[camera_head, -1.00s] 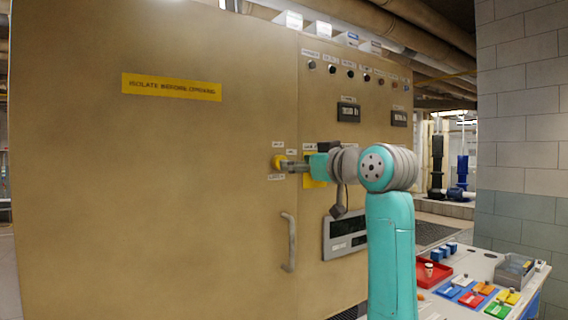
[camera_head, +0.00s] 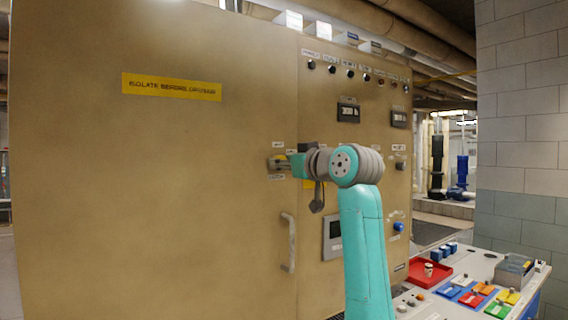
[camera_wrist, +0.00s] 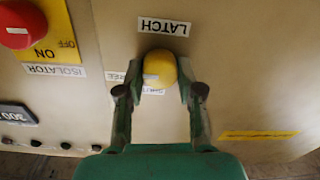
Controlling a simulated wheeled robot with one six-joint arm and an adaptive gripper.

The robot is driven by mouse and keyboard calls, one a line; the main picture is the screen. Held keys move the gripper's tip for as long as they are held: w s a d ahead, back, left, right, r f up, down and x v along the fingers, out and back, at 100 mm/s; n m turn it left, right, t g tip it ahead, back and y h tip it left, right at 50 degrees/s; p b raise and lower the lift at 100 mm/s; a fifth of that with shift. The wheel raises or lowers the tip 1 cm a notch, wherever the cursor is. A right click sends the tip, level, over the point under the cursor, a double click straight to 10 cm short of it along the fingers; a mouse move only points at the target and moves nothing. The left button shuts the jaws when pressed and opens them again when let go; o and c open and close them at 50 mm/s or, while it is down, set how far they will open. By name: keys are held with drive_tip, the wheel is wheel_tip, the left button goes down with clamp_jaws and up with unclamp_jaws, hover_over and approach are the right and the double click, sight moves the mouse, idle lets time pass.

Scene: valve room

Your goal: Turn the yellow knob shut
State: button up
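The yellow knob (camera_wrist: 160,66) is a rounded yellow cap on the tan cabinet front, seen between my fingertips in the wrist view. In the head view only a little of the knob (camera_head: 281,158) shows past my gripper (camera_head: 284,163). My gripper (camera_wrist: 160,80) faces the panel with one finger on each side of the knob. The fingers are apart; I cannot tell whether they touch it. A LATCH label (camera_wrist: 164,26) appears upside down by the knob, with small labels (camera_wrist: 153,91) on its other side, partly hidden by the fingers.
A red button on a yellow ISOLATOR plate (camera_wrist: 47,48) is close by. A door handle (camera_head: 289,242) sits below the knob. A blue knob (camera_head: 398,226) is to the right. A bench with a red tray (camera_head: 430,272) stands front right.

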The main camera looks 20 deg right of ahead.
drive_tip(key=shift+c, duration=0.7)
drive_tip(key=shift+n, duration=0.3)
drive_tip(key=shift+a+f+n, duration=0.1)
drive_tip(key=shift+n, duration=8.4)
